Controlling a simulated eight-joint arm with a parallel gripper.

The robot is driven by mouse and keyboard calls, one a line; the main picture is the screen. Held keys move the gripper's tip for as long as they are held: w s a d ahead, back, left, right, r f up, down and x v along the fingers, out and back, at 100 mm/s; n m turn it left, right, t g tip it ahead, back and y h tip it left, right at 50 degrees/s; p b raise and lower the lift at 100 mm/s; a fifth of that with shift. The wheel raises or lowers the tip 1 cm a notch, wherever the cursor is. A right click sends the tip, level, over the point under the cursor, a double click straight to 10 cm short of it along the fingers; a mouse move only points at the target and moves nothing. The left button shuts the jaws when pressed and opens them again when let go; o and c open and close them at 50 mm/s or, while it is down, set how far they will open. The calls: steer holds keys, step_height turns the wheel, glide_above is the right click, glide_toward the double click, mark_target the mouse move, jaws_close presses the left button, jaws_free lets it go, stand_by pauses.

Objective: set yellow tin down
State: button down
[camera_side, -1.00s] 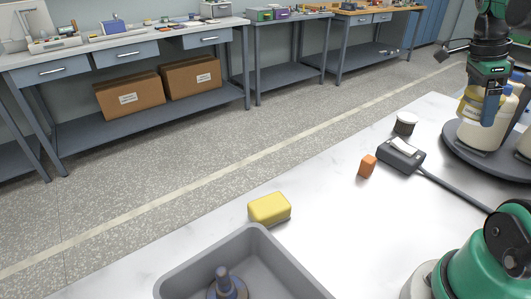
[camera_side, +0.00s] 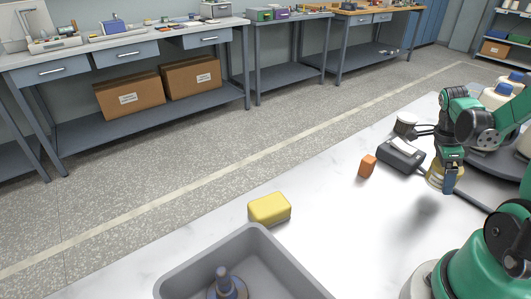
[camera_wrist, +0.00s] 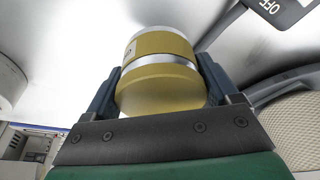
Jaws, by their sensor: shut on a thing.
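The yellow tin (camera_wrist: 160,82) is a round can with a silver band, held between the two fingers of my gripper (camera_wrist: 160,88) in the wrist view. In the side view, my gripper (camera_side: 449,175) points down at the right, with the tin (camera_side: 434,180) partly hidden behind its blue finger. The tin is low over the white table, just right of the dark scale-like box.
A yellow rounded block (camera_side: 269,208) and a grey tray (camera_side: 180,280) are nearer the front. The table's middle is clear.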

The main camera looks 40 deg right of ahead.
mark_target(437, 185)
steer(key=shift+f, duration=1.7)
jaws_free()
steer(key=shift+f, duration=0.15)
steer(key=v, duration=1.2)
steer(key=w+a+r+n+t+y, duration=0.1)
steer(key=w+a+n+t, duration=0.3)
steer(key=a+n, duration=0.6)
steer(key=w+a+r+n+t, duration=0.1)
steer(key=w+a+n+t, duration=0.4)
steer(key=a+n, duration=0.6)
steer(key=shift+w+n+t+y, duration=0.25)
steer(key=shift+n+t+y, duration=0.15)
steer(key=shift+n, duration=3.6)
